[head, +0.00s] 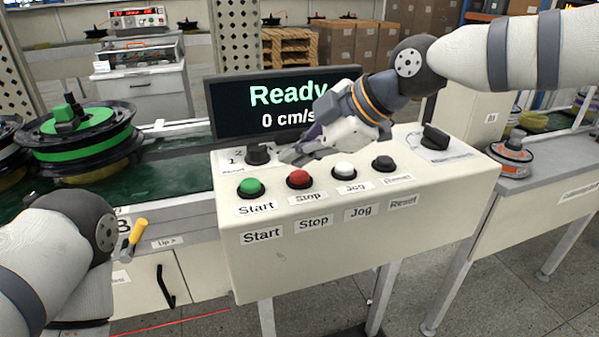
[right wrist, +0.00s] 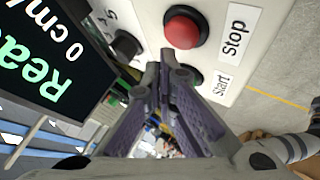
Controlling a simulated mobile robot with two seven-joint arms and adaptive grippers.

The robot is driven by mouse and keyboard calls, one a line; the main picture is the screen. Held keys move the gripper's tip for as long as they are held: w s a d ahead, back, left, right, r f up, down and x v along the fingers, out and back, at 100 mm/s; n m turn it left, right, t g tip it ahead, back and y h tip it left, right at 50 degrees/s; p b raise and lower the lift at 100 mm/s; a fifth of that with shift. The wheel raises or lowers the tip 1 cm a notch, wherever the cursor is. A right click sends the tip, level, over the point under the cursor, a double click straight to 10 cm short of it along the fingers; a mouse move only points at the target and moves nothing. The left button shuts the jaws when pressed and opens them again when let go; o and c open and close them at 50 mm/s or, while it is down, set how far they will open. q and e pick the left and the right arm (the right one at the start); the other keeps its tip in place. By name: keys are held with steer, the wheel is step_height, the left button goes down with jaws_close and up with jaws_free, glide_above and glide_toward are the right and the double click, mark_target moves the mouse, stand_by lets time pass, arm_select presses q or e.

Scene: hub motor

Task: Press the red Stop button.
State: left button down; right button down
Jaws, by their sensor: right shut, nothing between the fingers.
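The red Stop button (head: 299,179) sits in a black collar on the sloped top of the white control box (head: 340,262), between the green Start button (head: 250,187) and the white Jog button (head: 344,169). In the right wrist view the red Stop button (right wrist: 183,29) is in plain sight just beyond the fingertips. My right gripper (head: 290,157) reaches in from the upper right, shut and empty, its tips behind and above the Stop button. The fingers (right wrist: 168,68) look apart from the button. My left arm shows at lower left; its gripper is out of view.
A screen (head: 285,95) reading "Ready 0 cm/s" stands behind the box. A black selector knob (head: 258,155) is close to the right fingertips. The Reset button (head: 384,164) and another black knob (head: 435,137) lie farther right. A green spool (head: 80,138) stands at left.

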mark_target(298, 176)
steer(key=shift+r+p, duration=0.35)
steer(key=shift+r, duration=2.25)
steer(key=shift+f, duration=0.1)
